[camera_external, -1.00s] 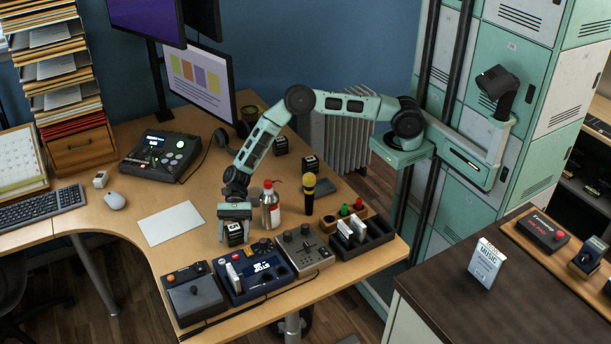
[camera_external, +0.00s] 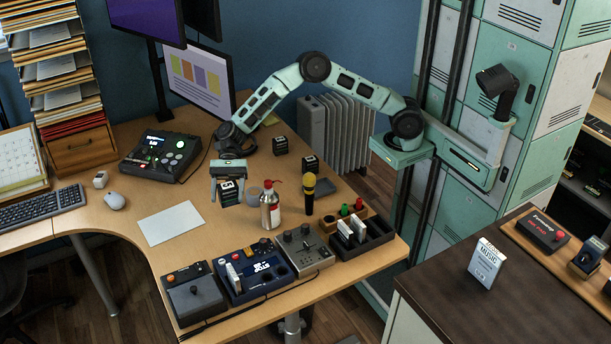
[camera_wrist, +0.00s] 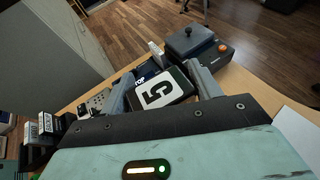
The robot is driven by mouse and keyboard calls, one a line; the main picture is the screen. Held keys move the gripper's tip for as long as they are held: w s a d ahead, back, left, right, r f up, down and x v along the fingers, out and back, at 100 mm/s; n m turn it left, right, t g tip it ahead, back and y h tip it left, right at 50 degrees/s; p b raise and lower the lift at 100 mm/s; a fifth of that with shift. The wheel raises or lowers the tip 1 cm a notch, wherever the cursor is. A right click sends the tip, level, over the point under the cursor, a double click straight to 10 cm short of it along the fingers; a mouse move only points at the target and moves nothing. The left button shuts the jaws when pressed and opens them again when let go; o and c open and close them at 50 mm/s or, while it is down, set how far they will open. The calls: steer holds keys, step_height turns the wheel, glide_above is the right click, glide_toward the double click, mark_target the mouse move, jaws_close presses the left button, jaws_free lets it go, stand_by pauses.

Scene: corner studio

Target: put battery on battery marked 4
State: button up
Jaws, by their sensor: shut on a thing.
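My gripper (camera_external: 228,196) is shut on a black battery with a white label (camera_external: 228,194), held above the desk. In the wrist view this battery (camera_wrist: 160,93) sits between the fingers and its label reads like a 5.
Control boxes (camera_external: 195,300) and a black tray (camera_external: 375,245) line the front edge. A white sheet (camera_external: 170,223) lies left, with bare desk around it.

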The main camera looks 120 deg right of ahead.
steer(key=shift+r, duration=0.3)
steer(key=shift+s+d, duration=0.2)
steer(key=shift+d, duration=0.1)
steer(key=s+d+f+p, duration=0.2)
steer(key=s+d, duration=0.6)
steer(key=d, duration=0.2)
steer(key=m+t+h+p, duration=0.2)
steer(key=m+t+p, duration=0.1)
steer(key=p, duration=0.1)
glide_above(309, 161)
step_height(309, 161, down, 4)
steer(key=shift+f, duration=2.35)
steer(key=shift+f, duration=0.15)
